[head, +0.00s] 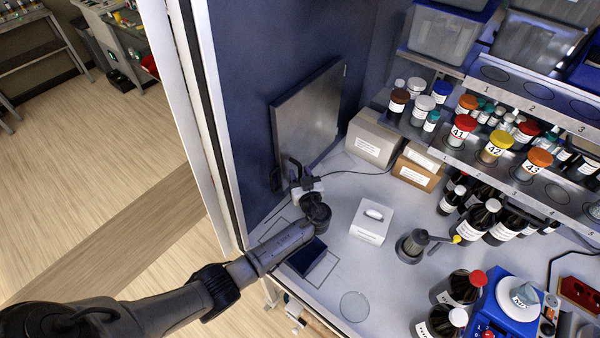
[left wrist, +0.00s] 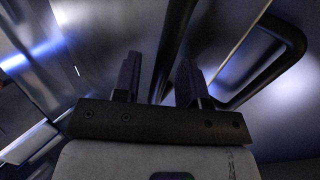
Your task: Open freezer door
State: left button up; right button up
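The freezer door (head: 308,115) is a flat grey metal panel at the blue wall in the head view. I cannot tell whether it is fully closed. My left gripper (head: 293,172) is at its lower part, close in front of it. In the left wrist view my left gripper (left wrist: 158,82) has its two dark fingers apart. A dark bar (left wrist: 172,45) runs up behind and between them; I cannot tell whether they touch it. A black looped handle (left wrist: 284,72) shows to the right of the fingers. My right gripper is not in view.
A white tissue box (head: 371,228), a grey stand (head: 410,246) and a glass dish (head: 355,307) stand on the bench. Cardboard boxes (head: 372,142) are right of the door. Bottles and shelves fill the right side. A dark cable crosses the bench near the gripper.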

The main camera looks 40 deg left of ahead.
pick_arm(q)
jog(key=shift+c, duration=0.4)
grip_shut()
